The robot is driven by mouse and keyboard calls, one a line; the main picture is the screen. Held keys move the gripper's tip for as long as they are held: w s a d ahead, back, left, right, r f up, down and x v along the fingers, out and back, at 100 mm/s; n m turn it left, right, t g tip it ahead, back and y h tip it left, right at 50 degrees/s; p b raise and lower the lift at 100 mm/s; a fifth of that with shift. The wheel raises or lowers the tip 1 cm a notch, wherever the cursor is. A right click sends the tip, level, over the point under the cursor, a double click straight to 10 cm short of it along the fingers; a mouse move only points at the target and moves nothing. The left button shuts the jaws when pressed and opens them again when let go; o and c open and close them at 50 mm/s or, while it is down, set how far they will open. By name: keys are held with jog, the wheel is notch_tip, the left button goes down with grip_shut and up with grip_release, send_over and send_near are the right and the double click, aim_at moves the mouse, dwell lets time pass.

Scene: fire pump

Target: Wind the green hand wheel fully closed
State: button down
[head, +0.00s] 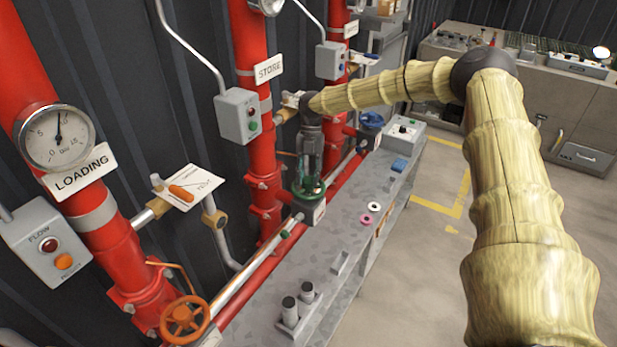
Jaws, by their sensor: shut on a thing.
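The green hand wheel (298,190) sits low on the middle red pipe, just above the grey bench. My gripper (309,180) points down over it from above, with its fingers at the wheel. The gripper is shut on the green hand wheel. The fingers and my wrist hide part of the wheel, so its turn position cannot be told. The middle pipe carries a STORE label (269,69).
An orange hand wheel (185,319) is at the lower left below the LOADING gauge (57,137). A blue hand wheel (371,120) is farther back. The grey bench (330,237) holds small rings and dark cylinders. Open floor lies right of the bench.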

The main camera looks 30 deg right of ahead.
jog(key=m, duration=0.1)
jog(key=m+p, duration=0.1)
jog(key=shift+r+m+t+y+p, duration=0.25)
jog(key=shift+m+t+y+p, duration=0.05)
jog(key=shift+m+t+y, duration=0.1)
jog(key=m+p, duration=0.1)
jog(key=m, duration=0.1)
jog(key=m+t+p, duration=0.1)
jog(key=m, duration=0.1)
jog(key=shift+s+m+t+y, duration=0.15)
jog(key=shift+m+t+y, duration=0.15)
jog(key=shift+y, duration=0.1)
jog(key=c, duration=0.9)
grip_release()
jog(key=shift+a+f, duration=0.1)
jog(key=shift+f, duration=0.15)
jog(key=shift+r, duration=0.1)
